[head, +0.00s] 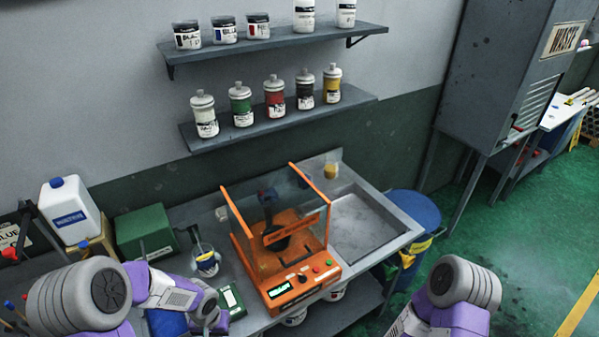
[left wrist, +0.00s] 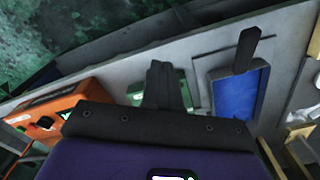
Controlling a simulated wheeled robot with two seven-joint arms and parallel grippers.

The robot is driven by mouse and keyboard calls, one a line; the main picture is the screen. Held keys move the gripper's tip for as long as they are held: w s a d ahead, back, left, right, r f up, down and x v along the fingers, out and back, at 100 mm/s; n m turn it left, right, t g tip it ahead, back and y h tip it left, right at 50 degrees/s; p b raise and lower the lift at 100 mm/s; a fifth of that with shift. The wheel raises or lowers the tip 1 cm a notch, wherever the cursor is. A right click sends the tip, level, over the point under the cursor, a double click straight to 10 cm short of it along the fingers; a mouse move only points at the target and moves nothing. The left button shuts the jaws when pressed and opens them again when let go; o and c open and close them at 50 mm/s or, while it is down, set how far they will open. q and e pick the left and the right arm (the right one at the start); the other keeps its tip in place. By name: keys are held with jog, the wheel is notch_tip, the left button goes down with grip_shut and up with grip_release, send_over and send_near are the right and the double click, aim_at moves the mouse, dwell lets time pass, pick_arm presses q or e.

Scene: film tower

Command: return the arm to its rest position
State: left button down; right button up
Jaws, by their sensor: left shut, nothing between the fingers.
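My left arm (head: 165,290) comes in from the left in the head view and is bent over the front of the bench. Its fingertips are hard to make out there. In the left wrist view my left gripper (left wrist: 160,85) has its dark fingers together, with nothing between them. They show in front of a green item on the bench, between the orange machine (left wrist: 60,105) and a blue tray (left wrist: 233,95). My right arm (head: 455,290) shows at the lower right of the head view. Its gripper is out of the picture.
The orange machine with clear panels (head: 285,245) stands mid-bench beside a sink (head: 365,220). A cup (head: 206,262), a green box (head: 145,232) and a white jug (head: 70,210) stand left of it. Shelves of bottles (head: 275,95) hang above. A blue barrel (head: 415,215) stands right.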

pick_arm(q)
jog(key=s+d+f+h+b, duration=0.1)
jog(key=s+d+f+b, duration=0.2)
jog(key=f, duration=0.5)
jog(key=s+d+f+n+h+b, duration=0.1)
jog(key=s+d+f+b, duration=0.3)
jog(key=f, duration=0.4)
jog(key=s+d+f+n+h+b, duration=0.1)
jog(key=s+d+f+h+b, duration=0.1)
jog(key=s+d+f+b, duration=0.2)
notch_tip(320, 180, down, 4)
jog(key=shift+d+f+t+b, duration=0.1)
jog(key=shift+d+t+b, duration=0.2)
jog(key=shift+d+b, duration=0.7)
pick_arm(e)
notch_tip(320, 180, down, 13)
